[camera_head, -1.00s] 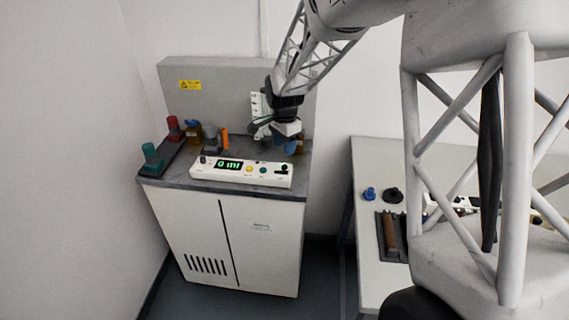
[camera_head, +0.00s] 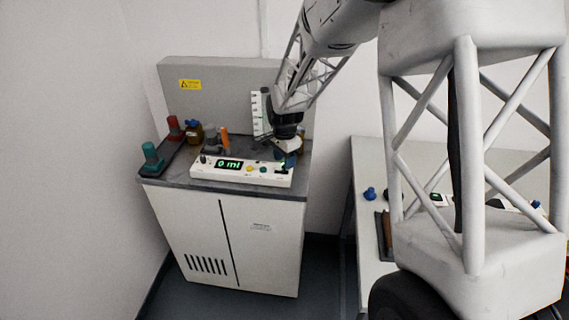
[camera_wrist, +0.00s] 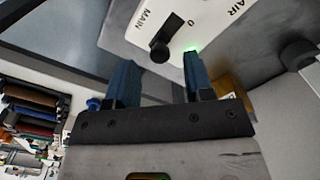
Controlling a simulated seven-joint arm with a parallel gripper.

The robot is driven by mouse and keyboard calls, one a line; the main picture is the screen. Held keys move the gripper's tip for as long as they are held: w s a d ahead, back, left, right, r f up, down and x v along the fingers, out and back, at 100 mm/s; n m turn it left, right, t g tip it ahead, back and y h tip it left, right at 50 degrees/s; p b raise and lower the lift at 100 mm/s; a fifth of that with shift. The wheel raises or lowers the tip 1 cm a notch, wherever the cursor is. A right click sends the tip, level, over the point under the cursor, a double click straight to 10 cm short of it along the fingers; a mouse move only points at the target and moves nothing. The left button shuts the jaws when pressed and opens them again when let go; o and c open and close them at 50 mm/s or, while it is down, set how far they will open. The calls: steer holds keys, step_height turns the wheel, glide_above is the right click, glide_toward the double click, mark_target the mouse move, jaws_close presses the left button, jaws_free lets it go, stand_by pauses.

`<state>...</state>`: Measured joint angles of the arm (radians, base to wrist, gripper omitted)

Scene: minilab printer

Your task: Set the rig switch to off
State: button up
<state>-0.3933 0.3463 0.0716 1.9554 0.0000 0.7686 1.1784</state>
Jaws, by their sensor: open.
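The white control panel (camera_head: 240,171) lies on the cabinet top, its display reading "0 ml". In the wrist view its corner (camera_wrist: 140,25) shows a black lever-like switch (camera_wrist: 165,40) beside the labels "MAIN" and "0", with a green light near it. The word "rig" is not legible. My gripper (camera_head: 289,160) is over the panel's right end and hides part of it. In the wrist view my gripper (camera_wrist: 159,62) is open, its two blue fingers apart and empty. The switch shows just beyond the gap between them; contact cannot be told.
The grey cabinet top (camera_head: 175,181) also holds a green-capped item (camera_head: 151,155), a red one (camera_head: 174,126), an amber bottle (camera_head: 195,133) and an orange upright item (camera_head: 225,142). A white rack (camera_head: 258,112) stands behind. A table (camera_head: 366,165) with several items is at right.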

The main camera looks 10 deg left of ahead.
steer(key=shift+f, duration=1.05)
jaws_close()
